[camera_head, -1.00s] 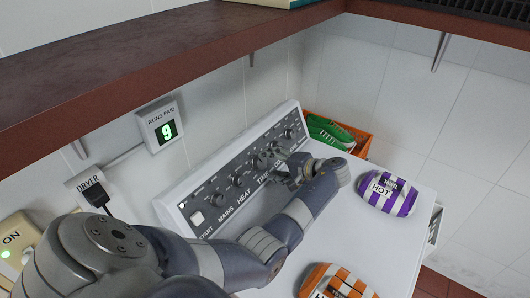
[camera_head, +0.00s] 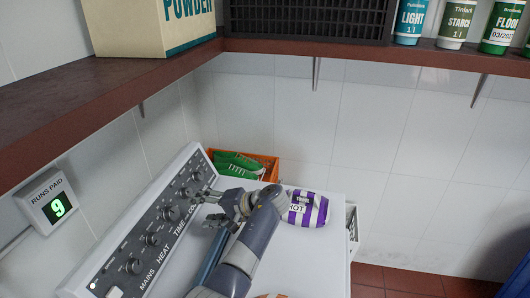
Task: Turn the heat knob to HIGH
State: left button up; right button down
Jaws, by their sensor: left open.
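The dryer's grey control panel (camera_head: 125,245) slopes along the back left of the white machine top. The heat knob (camera_head: 152,240) is a dark round knob above the word HEAT, between the MAINS knob (camera_head: 133,266) and the TIME knob (camera_head: 170,213). Its setting is too small to read. My left gripper (camera_head: 207,203) is open near the far end of the panel, beyond the TIME knob and apart from the heat knob. It partly covers the far label. I cannot tell whether its fingers touch the panel. My right gripper is not in view.
A purple-striped HOT bag (camera_head: 308,209) lies on the machine top right of my arm. A brown shelf (camera_head: 120,82) overhangs the panel. A RUNS PAID display (camera_head: 48,200) on the wall shows 9.

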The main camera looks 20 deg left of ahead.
aim_at(152, 240)
jog(key=k, duration=1.5)
